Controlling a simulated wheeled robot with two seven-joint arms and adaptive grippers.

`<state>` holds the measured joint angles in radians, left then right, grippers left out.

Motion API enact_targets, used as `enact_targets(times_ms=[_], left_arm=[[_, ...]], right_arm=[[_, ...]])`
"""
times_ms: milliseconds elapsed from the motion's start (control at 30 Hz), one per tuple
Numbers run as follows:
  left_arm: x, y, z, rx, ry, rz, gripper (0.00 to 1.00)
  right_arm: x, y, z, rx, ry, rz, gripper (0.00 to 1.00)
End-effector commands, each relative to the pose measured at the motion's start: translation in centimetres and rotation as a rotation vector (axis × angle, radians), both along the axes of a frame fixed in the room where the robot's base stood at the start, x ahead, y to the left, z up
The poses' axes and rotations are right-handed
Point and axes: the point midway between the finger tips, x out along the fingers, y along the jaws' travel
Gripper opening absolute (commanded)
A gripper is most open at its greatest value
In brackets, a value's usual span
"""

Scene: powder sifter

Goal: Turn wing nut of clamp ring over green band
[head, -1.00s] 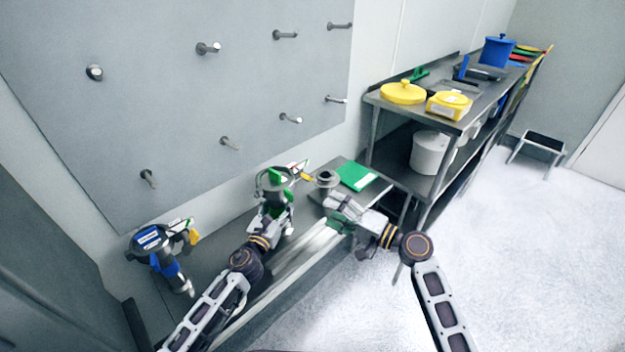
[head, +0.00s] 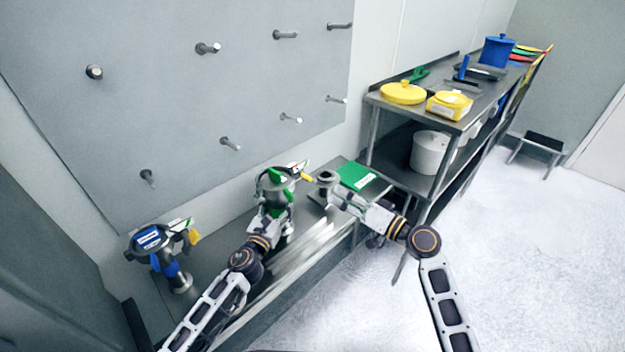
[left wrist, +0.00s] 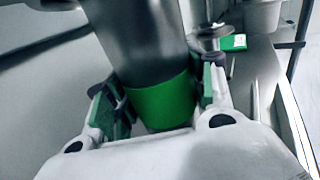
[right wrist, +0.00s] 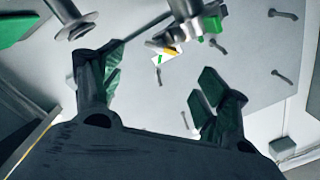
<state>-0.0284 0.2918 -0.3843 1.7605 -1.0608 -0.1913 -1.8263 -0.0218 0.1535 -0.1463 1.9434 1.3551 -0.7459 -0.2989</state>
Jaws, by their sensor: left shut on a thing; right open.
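The green-banded sifter (head: 274,181) stands on the low bench in the head view, with a yellow-tipped part (head: 307,177) sticking out to its right. My left gripper (head: 276,212) is shut around its grey cylinder; the left wrist view shows the green band (left wrist: 163,101) between the fingers. My right gripper (head: 333,190) is beside the small flanged metal piece, right of the sifter. In the right wrist view its fingers (right wrist: 160,82) are spread and empty. The sifter's yellow-tipped part (right wrist: 170,51) shows beyond them. I cannot make out the wing nut clearly.
The flanged metal piece (head: 326,177) stands close to my right gripper. A green board (head: 356,176) lies at the bench's right end. A blue-banded sifter (head: 160,250) stands at left. A pegged wall panel (head: 215,100) rises behind; a steel shelf (head: 372,135) stands right.

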Motion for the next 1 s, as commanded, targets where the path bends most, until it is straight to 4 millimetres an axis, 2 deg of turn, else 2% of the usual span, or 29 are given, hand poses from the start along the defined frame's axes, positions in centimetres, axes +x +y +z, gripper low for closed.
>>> enact_targets(times_ms=[467,1000], left_arm=[[0.0,0.0,0.0,0.000,0.000,0.001,0.03],[0.0,0.0,0.0,0.000,0.000,0.001,0.03]], right_arm=[[0.6,0.7,0.0,0.004,0.002,0.000,0.75],[4.3,5.3,0.1,0.003,0.001,0.001,0.75]])
